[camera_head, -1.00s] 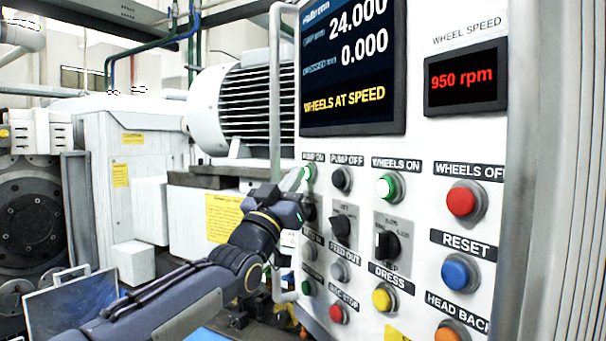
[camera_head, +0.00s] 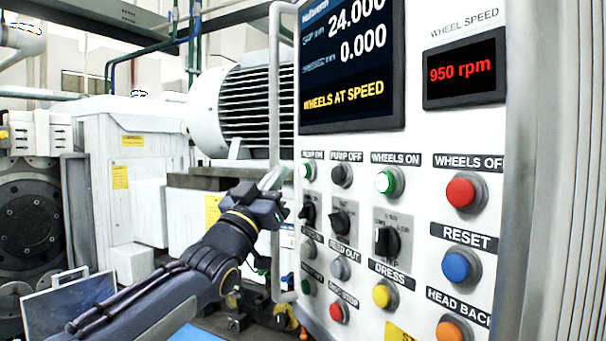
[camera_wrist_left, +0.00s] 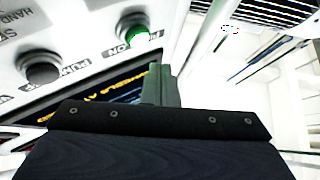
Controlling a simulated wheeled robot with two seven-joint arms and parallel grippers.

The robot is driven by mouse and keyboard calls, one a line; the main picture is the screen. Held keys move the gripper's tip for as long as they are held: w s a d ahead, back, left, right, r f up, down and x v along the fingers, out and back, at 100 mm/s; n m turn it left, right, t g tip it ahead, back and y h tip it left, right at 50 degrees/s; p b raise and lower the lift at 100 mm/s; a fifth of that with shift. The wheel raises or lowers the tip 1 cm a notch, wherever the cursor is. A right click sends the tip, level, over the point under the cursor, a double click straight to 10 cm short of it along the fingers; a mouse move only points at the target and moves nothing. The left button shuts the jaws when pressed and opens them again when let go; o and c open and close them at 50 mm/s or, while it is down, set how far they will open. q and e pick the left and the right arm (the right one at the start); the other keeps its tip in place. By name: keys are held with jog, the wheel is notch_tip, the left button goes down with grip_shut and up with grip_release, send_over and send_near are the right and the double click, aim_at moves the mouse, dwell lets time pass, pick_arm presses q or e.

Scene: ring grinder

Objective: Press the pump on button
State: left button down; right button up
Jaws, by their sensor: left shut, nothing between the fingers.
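The green pump on button (camera_head: 307,171) is at the top left of the button rows on the white control panel, under the "PUMP ON" label. My left gripper (camera_head: 272,180) is shut and empty, just left of the panel's edge and apart from the button in the head view. In the left wrist view the shut fingers (camera_wrist_left: 162,84) point up, and the pump on button (camera_wrist_left: 134,30) lies beyond and a little left of their tips. My right gripper is not in view.
The pump off button (camera_head: 342,175) and the lit green wheels on button (camera_head: 390,181) are to the right. A dark selector knob (camera_head: 308,215) is below. A vertical rail (camera_head: 275,110) runs along the panel's left edge. The screen (camera_head: 352,65) reads "WHEELS AT SPEED".

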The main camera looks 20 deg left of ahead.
pick_arm(q)
jog(key=shift+s+a, duration=0.95)
jog(key=shift+s, duration=0.25)
jog(key=shift+f, duration=0.1)
jog(key=s+d+f+n+g+y, duration=0.1)
jog(key=s+f+g, duration=0.25)
jog(key=f, duration=0.55)
jog(key=s+d+f+n+g+y, duration=0.1)
jog(key=s+f+n+g, duration=0.2)
jog(key=f, duration=0.6)
jog(key=s+d+f+g+y, duration=0.1)
jog(key=s+f+g, duration=0.3)
jog(key=f, duration=0.5)
jog(key=s+d+f+g+h, duration=0.1)
jog(key=s+d+f+g, duration=0.2)
jog(key=s+f, duration=0.2)
jog(key=s+d+f+g+h, duration=0.1)
jog(key=s+d+f+g, duration=0.2)
jog(key=s+f, duration=0.3)
jog(key=s+d+f+m+g+h, duration=0.1)
jog(key=s+d+f+g+h, duration=0.1)
jog(key=s+f, duration=0.3)
notch_tip(320, 180, down, 3)
jog(key=shift+s+d+f+g, duration=0.15)
jog(key=shift+s+d+g, duration=0.25)
jog(key=shift+d, duration=0.25)
jog(key=shift+w, duration=0.1)
